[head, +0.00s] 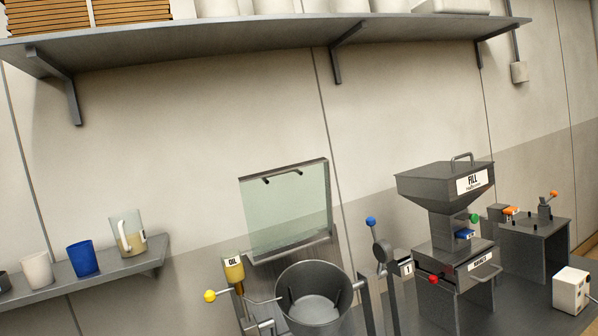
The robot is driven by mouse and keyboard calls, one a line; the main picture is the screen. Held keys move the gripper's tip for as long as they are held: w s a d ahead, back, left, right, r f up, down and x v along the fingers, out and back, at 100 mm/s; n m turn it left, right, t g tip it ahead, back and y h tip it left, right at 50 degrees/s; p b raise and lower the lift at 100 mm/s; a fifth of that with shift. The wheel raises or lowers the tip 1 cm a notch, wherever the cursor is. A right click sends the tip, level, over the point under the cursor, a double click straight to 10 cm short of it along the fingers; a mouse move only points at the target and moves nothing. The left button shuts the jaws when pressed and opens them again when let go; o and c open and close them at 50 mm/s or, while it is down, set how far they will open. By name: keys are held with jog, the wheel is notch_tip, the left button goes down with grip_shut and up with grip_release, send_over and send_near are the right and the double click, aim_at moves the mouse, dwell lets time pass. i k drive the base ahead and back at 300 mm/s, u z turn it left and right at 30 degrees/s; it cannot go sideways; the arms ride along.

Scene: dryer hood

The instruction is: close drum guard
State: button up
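The drum (315,302) is a dark grey open-topped cylinder at the bottom centre, and its inside shows from above. A clear, greenish guard panel (287,213) with a dark frame stands raised behind and above the drum. Two small dark fittings sit near its top edge. The guard is tilted in the picture and does not cover the drum opening. My gripper is not in view, so its distance from the guard cannot be told.
An oil bottle (233,271) and a yellow-knobbed lever (211,296) stand left of the drum. A blue-knobbed lever (371,223) and the FILL hopper (445,190) stand to its right. A long shelf (270,44) runs overhead. A small shelf (95,279) holds cups and a jug.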

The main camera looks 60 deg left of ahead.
aim_at(264, 174)
jog(key=u, duration=0.1)
jog(key=k, duration=1.45)
jog(key=u, duration=1.45)
jog(key=i, duration=1)
jog(key=z, duration=0.05)
